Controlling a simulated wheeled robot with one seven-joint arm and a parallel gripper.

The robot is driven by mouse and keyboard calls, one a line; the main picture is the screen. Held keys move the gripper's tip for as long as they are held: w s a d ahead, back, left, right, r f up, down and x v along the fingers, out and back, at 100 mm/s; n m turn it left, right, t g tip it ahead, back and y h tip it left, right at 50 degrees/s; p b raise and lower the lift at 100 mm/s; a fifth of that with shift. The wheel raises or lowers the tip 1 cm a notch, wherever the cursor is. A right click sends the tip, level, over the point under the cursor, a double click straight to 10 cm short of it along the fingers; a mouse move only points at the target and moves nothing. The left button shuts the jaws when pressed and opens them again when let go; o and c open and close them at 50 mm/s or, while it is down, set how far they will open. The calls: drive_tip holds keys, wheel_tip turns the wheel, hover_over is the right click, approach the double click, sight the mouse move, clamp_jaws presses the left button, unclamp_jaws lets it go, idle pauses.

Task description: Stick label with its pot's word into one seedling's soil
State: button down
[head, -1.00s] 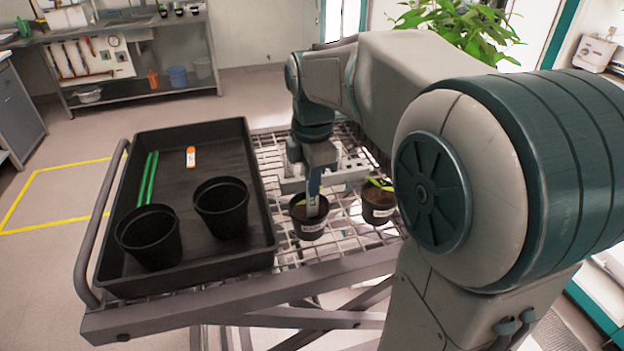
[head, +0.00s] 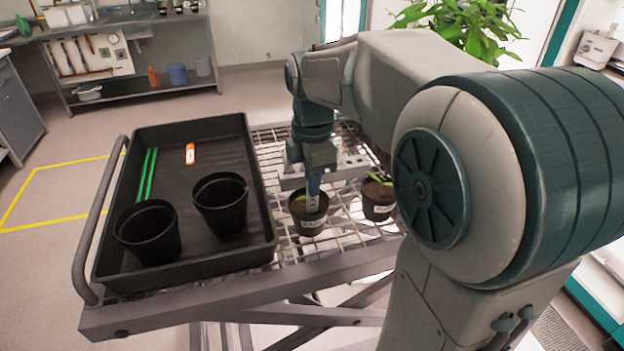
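My gripper (head: 314,186) points down over the left seedling pot (head: 308,226) on the wire-topped cart. It looks shut on a white label (head: 313,204), which stands upright at that pot's soil. I cannot tell how deep the label's lower end is. The pot is small and dark, with brown soil, a green leaf partly hidden by the gripper, and a white word strip too small to read. A second seedling pot (head: 378,208) stands to the right with green leaves and its own strip. My arm hides part of its surroundings.
A black tray (head: 254,190) fills the cart's left side. It holds two empty black pots (head: 148,235) (head: 221,205), two green sticks (head: 147,174) and an orange-and-white object (head: 190,154). Wire mesh (head: 345,236) in front of the seedlings is clear.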

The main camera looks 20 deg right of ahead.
drive_tip(key=shift+f+b, duration=0.45)
drive_tip(key=shift+f, duration=0.15)
drive_tip(key=c, duration=1.5)
unclamp_jaws()
drive_tip(key=shift+c, duration=0.2)
drive_tip(key=shift+r, duration=0.1)
wheel_tip(320, 180, up, 22)
drive_tip(key=p, duration=0.8)
drive_tip(key=shift+f, duration=0.2)
